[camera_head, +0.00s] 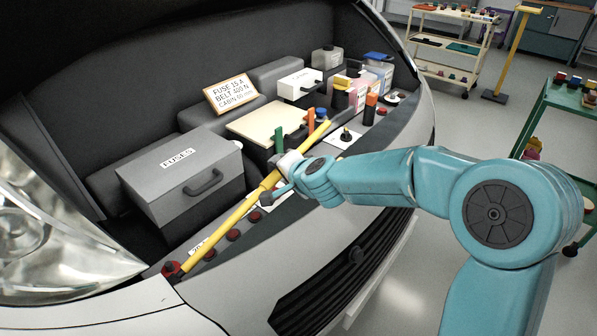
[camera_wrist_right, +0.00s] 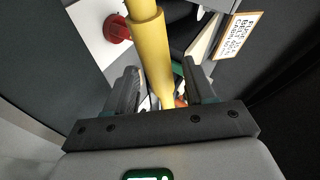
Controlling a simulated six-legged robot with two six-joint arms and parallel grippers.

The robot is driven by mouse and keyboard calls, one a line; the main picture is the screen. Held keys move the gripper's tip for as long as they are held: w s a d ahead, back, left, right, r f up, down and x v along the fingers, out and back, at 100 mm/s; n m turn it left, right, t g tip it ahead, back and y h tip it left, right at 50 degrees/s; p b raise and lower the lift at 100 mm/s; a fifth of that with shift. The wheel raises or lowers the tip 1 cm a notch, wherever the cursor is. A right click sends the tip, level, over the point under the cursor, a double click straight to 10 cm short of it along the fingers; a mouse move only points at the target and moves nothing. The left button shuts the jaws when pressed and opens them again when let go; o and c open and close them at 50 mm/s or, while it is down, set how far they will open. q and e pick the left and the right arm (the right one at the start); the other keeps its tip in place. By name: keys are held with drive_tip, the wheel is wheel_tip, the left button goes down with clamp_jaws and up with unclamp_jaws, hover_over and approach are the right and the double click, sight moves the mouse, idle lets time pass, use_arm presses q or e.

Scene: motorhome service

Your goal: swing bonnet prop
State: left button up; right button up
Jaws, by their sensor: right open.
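The yellow bonnet prop (camera_head: 235,212) lies slantwise across the front of the engine bay. Its lower left end meets a red pivot (camera_head: 172,269), and its upper end points to the back right. The rod also shows in the right wrist view (camera_wrist_right: 151,55), running between the two dark fingers. My right gripper (camera_head: 282,170) is at the rod's middle, with its open fingers (camera_wrist_right: 160,84) on either side of it. Whether either finger touches the rod cannot be told. My left gripper is not in view.
A grey FUSES box (camera_head: 165,175) and a sloped sign (camera_head: 231,94) stand behind the rod. Bottles (camera_head: 360,85) and caps crowd the right of the bay. Red knobs (camera_head: 233,234) line the front edge. A tool cart (camera_head: 450,45) and green trolley (camera_head: 560,100) stand beyond.

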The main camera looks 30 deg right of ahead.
drive_tip(key=p+v, duration=0.3)
drive_tip(key=v, duration=1)
drive_tip(key=shift+p, duration=0.35)
